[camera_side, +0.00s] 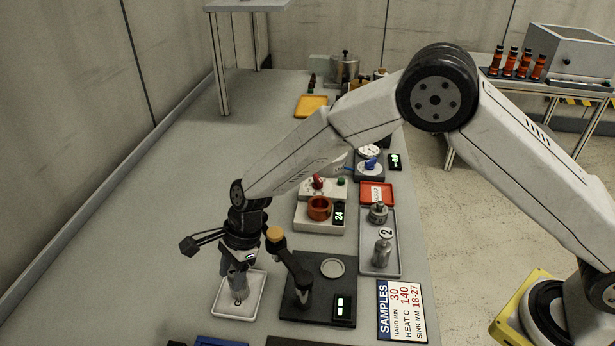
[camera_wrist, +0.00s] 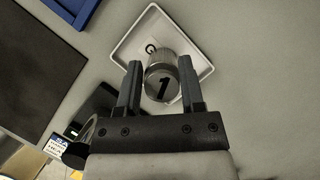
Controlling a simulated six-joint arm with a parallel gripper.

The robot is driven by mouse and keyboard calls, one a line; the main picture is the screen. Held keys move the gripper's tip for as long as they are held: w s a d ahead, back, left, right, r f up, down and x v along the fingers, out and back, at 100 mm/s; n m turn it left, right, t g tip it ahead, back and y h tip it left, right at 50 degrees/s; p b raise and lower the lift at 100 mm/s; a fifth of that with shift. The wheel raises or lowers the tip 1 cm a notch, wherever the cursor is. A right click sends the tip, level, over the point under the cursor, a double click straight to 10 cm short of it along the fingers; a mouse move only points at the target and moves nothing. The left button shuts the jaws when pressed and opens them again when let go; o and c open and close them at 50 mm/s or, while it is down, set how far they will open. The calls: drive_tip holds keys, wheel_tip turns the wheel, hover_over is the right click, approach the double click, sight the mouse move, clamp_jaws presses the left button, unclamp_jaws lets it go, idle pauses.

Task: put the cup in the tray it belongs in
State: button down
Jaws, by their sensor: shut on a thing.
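My gripper (camera_wrist: 160,75) points down and is shut on a grey metal cup (camera_wrist: 162,80) with a black "1" on its top. The cup is between the two fingers over a white square tray (camera_wrist: 133,38), which has a small dark mark partly hidden by the cup. In the side view my gripper (camera_side: 238,272) is above the same white tray (camera_side: 222,308) at the lower left. The cup is mostly hidden there, and I cannot tell whether it touches the tray floor.
A dark device (camera_side: 318,295) with a round plate and display stands just right of the tray. A grey tray (camera_side: 392,268) holds a metal piece marked "2" (camera_side: 383,250). A "SAMPLES" sign (camera_side: 400,312) lies in front. A blue tray edge (camera_wrist: 72,10) is near. Bench left of the tray is clear.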

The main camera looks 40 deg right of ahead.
unclamp_jaws()
idle(0.5)
drive_tip(key=shift+r, duration=0.1)
drive_tip(key=shift+r, duration=3.95)
drive_tip(key=shift+d, duration=0.1)
